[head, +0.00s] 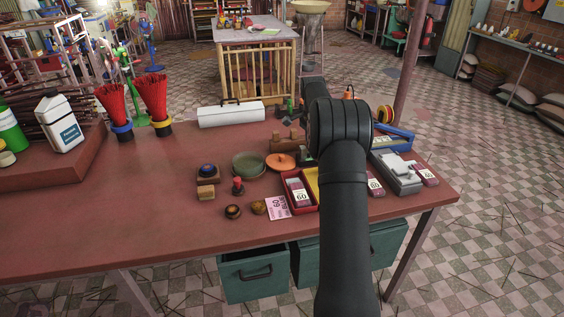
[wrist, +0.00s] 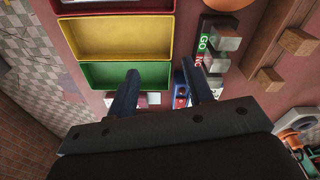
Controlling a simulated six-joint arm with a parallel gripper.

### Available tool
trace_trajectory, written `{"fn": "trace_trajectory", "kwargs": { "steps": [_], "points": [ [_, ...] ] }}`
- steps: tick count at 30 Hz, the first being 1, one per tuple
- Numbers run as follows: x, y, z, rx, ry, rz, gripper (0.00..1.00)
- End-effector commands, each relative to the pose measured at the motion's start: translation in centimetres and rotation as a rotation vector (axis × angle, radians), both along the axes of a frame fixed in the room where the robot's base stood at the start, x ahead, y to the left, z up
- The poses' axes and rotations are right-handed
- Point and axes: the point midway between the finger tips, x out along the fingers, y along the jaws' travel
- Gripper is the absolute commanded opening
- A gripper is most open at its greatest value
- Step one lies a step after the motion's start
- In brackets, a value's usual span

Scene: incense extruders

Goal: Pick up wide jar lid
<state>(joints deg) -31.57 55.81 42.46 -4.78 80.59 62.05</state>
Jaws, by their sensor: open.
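An orange round lid with a small knob (head: 281,161), probably the wide jar lid, lies flat on the red table in the head view, just right of a shallow green dish (head: 249,164). In the wrist view, an orange rounded edge (wrist: 228,3), likely the same lid, is cut off at the top. My gripper (wrist: 159,67) is open with nothing between its fingers, over the table beside a compartment tray, apart from the lid. In the head view my own arm hides the gripper.
The tray has yellow (wrist: 115,38) and green (wrist: 112,76) compartments. Small blocks on a dark strip (wrist: 208,52) and a wooden stand (wrist: 262,50) are close by. A red box (head: 300,192) and a grey device (head: 397,172) crowd the table's right. The table's left middle is clear.

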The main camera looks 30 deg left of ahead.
Motion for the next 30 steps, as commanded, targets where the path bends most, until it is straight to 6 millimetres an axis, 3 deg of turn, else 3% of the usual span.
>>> {"fn": "trace_trajectory", "kwargs": {
  "steps": [1,3,6,10,14,17,30],
  "points": [
    [-0.7,3.5,1.0,-0.025,-0.045,0.039,0.47],
    [-1.5,7.2,2.5,-0.057,-0.107,0.07,0.47],
    [-3.0,11.6,4.4,-0.09,-0.187,0.102,0.47],
    [-4.5,15.2,6.2,-0.11,-0.259,0.121,0.47],
    [-5.1,16.4,6.6,-0.119,-0.287,0.125,0.47],
    [-4.7,16.3,5.5,-0.122,-0.289,0.124,0.47],
    [-1.5,14.9,-2.9,-0.12,-0.288,0.125,0.47]
  ]
}}
